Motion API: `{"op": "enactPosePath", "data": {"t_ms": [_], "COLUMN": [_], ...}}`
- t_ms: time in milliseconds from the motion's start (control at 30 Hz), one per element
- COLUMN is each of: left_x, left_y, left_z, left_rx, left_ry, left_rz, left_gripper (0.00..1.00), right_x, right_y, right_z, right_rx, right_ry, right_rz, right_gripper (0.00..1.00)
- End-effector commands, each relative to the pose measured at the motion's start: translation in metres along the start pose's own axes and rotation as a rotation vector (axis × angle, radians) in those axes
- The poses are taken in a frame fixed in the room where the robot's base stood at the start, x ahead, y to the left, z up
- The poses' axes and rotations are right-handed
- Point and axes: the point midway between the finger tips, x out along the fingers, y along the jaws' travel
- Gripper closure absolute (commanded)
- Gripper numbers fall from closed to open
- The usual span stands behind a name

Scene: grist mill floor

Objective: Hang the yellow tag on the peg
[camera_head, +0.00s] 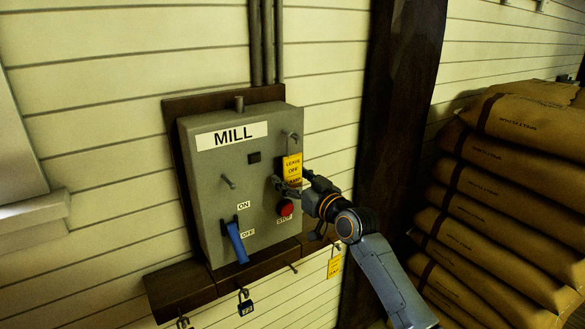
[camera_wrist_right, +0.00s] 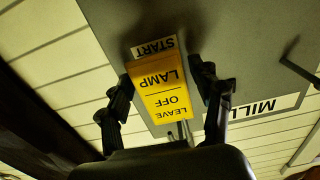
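The yellow tag (camera_head: 292,166) has black lettering reading LEAVE OFF LAMP. It hangs upright below the upper right peg (camera_head: 292,136) on the front of the grey MILL box, and a thin line seems to join tag and peg. In the right wrist view the tag (camera_wrist_right: 166,92) shows upside down between the fingers of my right gripper (camera_wrist_right: 163,92). The fingers stand apart, with a small gap on each side of the tag. In the head view the gripper (camera_head: 283,184) covers the tag's lower end. My left gripper is not in view.
The MILL box (camera_head: 205,163) carries a blue lever (camera_head: 236,242), a red stop button (camera_head: 285,207) and another peg (camera_head: 228,182). Below are a wooden ledge (camera_head: 182,286), padlocks (camera_head: 245,306) and a second yellow tag (camera_head: 334,266). A dark post (camera_head: 405,90) and stacked sacks (camera_head: 520,130) stand right.

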Motion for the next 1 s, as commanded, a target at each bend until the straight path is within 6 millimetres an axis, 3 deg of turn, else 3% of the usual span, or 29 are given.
{"op": "enactPosePath", "data": {"t_ms": [33, 200, 1000], "left_x": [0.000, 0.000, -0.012], "left_y": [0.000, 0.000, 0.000], "left_z": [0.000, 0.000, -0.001], "left_rx": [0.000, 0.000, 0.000], "left_ry": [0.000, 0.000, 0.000], "left_rz": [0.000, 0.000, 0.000], "left_gripper": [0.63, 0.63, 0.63], "right_x": [0.000, 0.000, 0.000], "right_y": [0.000, 0.000, 0.000], "right_z": [0.000, 0.000, -0.016], "right_rx": [0.000, 0.000, -0.001], "right_ry": [0.000, 0.000, 0.000], "right_rz": [0.000, 0.000, 0.000], "right_gripper": [0.48, 0.79, 0.79]}}
